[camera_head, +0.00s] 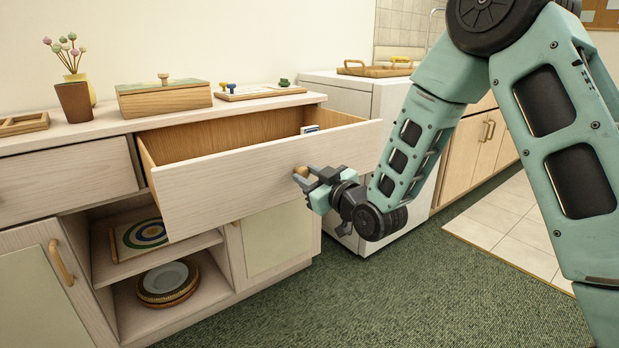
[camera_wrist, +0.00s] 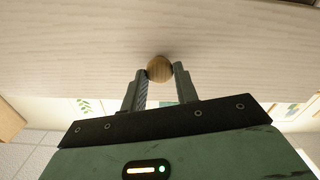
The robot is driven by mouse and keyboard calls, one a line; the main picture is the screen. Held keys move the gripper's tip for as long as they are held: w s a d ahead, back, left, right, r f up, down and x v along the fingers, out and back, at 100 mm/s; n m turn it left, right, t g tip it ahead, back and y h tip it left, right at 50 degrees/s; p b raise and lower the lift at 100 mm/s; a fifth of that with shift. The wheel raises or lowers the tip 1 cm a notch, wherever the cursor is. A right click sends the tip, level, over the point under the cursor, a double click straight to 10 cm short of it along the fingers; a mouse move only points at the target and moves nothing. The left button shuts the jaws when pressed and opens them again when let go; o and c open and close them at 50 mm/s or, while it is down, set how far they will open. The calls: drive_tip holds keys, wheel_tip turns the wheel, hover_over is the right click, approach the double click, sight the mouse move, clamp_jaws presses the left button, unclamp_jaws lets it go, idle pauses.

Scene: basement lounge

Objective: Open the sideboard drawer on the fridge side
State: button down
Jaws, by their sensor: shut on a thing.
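The sideboard (camera_head: 110,125) is pale wood and stands along the wall at left. My gripper (camera_head: 303,175) is shut on the drawer's round wooden knob (camera_wrist: 159,68), one finger on each side in the wrist view. The white fridge (camera_head: 345,95) stands just right of the sideboard and is partly hidden by the drawer and my arm.
The other drawer (camera_head: 65,178) is closed. On top stand a brown pot (camera_head: 74,102), a wooden box (camera_head: 165,99) and a game board (camera_head: 262,92). Plates (camera_head: 168,282) sit on the lower shelf. The green carpet (camera_head: 400,290) in front is clear.

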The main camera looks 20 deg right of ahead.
drive_tip(key=c, duration=1.1)
unclamp_jaws()
drive_tip(key=shift+o, duration=0.2)
drive_tip(key=shift+s, duration=0.1)
drive_tip(key=p+v, duration=1.1)
drive_tip(key=p, duration=0.1)
drive_tip(key=shift+s, duration=0.35)
drive_tip(key=shift+d, duration=0.15)
